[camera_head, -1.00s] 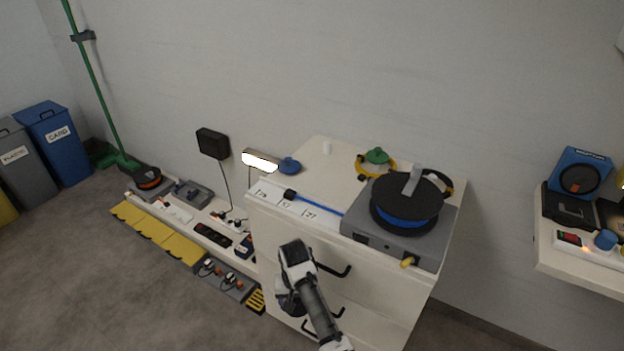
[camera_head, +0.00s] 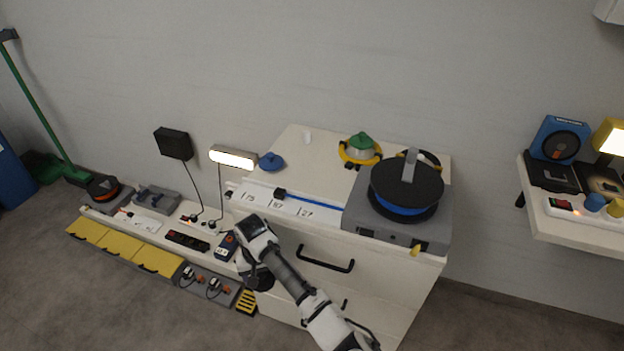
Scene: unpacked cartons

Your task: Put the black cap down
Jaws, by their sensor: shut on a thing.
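My gripper (camera_head: 256,272) is in front of the left side of the white drawer cabinet (camera_head: 390,290), below the level of its top. It points down and is shut on a dark, rounded thing, which looks like the black cap (camera_head: 259,282). The arm hides the fingertips and part of the cap, so its exact shape and tilt cannot be told. It is held apart from the cabinet top.
On the cabinet top are a blue cap (camera_head: 271,161), a green cap (camera_head: 361,142) by a yellow ring, a blue bar (camera_head: 305,199) and a cable reel (camera_head: 405,190). A low shelf (camera_head: 150,222) with sockets lies left. A side table (camera_head: 575,230) stands right.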

